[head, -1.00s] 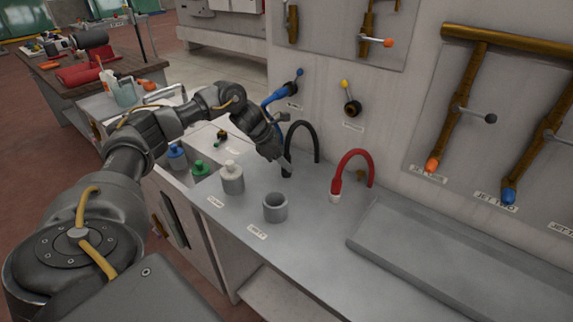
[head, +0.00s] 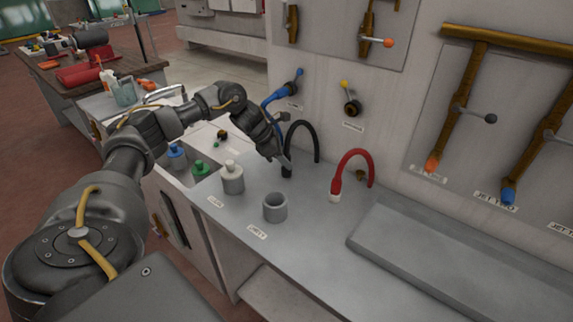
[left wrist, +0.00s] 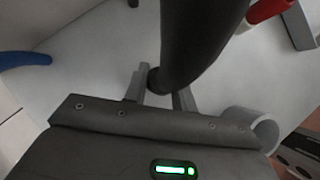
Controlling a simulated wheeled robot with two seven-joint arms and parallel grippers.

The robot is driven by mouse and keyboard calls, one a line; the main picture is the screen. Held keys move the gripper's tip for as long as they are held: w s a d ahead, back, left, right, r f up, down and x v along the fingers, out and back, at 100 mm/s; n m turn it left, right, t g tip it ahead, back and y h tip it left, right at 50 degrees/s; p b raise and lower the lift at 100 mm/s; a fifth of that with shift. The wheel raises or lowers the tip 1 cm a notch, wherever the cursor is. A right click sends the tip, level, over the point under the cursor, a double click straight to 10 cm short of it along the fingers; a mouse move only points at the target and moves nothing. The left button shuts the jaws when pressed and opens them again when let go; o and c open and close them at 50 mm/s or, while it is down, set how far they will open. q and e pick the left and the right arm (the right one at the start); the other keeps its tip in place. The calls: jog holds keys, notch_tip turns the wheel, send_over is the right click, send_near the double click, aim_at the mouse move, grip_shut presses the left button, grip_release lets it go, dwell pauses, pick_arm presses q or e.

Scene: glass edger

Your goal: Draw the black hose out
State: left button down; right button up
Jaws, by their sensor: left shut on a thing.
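The black hose (head: 316,140) arches out of the grey bench top beside the wall, and its near end hangs down at my left gripper (head: 285,168). In the left wrist view the black hose (left wrist: 196,45) runs down between the two fingers of my left gripper (left wrist: 163,92), which is shut on it. In the head view the fingers partly cover the hose's end. My right gripper is not in view.
A red hose (head: 354,153) with a white tip stands to the right. A blue hose (head: 279,95) is behind my wrist. A raised grey slab (head: 470,265) lies at right.

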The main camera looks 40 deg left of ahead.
pick_arm(q)
jog(key=shift+r+p, duration=0.5)
jog(key=shift+r, duration=0.15)
dwell(0.3)
jog(key=shift+r+p, duration=1.65)
jog(key=shift+r, duration=0.55)
notch_tip(320, 180, up, 4)
jog(key=p, duration=0.3)
